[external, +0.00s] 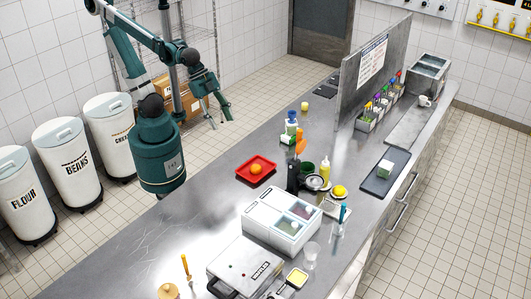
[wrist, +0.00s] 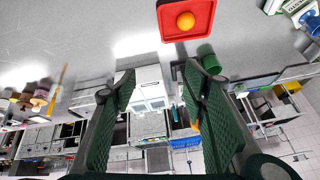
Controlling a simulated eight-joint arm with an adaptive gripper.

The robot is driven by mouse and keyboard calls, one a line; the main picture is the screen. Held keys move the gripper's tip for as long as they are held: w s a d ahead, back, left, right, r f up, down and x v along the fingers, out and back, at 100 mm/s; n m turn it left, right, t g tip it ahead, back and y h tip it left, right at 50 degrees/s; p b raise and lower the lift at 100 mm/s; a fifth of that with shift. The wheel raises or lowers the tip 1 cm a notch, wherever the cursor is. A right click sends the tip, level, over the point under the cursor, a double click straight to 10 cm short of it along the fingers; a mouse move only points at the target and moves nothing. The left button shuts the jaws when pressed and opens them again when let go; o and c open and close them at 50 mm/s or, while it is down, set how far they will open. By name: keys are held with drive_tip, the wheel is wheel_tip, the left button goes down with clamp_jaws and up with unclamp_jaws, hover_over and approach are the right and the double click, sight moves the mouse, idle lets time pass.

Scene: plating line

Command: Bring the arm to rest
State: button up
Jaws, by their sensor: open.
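My gripper (external: 216,113) hangs in the air at the upper left of the external view, over the far side of the steel counter (external: 190,222). It is clear of the counter and of everything on it. In the wrist view my gripper (wrist: 160,82) shows two green pads set wide apart, with nothing held between them. The red tray (external: 262,182) lies on the counter with an orange, round item (external: 256,168) in it. The same tray (wrist: 171,35) shows at the top of the wrist view, beyond the fingertips.
A white lidded container (external: 270,233), a closed press (external: 240,270), a yellow bottle (external: 325,172) and a dark bin (external: 293,177) crowd the counter's middle. An upright steel panel (external: 352,95) stands farther back. White bins (external: 68,165) stand left. The counter's left part is mostly bare.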

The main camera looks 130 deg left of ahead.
drive_tip(key=s+d+f+n+t+b, duration=0.1)
drive_tip(key=s+d+f+n, duration=0.1)
drive_tip(key=s+f, duration=0.3)
drive_tip(key=s, duration=0.2)
drive_tip(key=shift+s+d+f+n, duration=0.2)
drive_tip(key=shift+s+n, duration=0.1)
drive_tip(key=shift+s, duration=0.1)
idle(0.9)
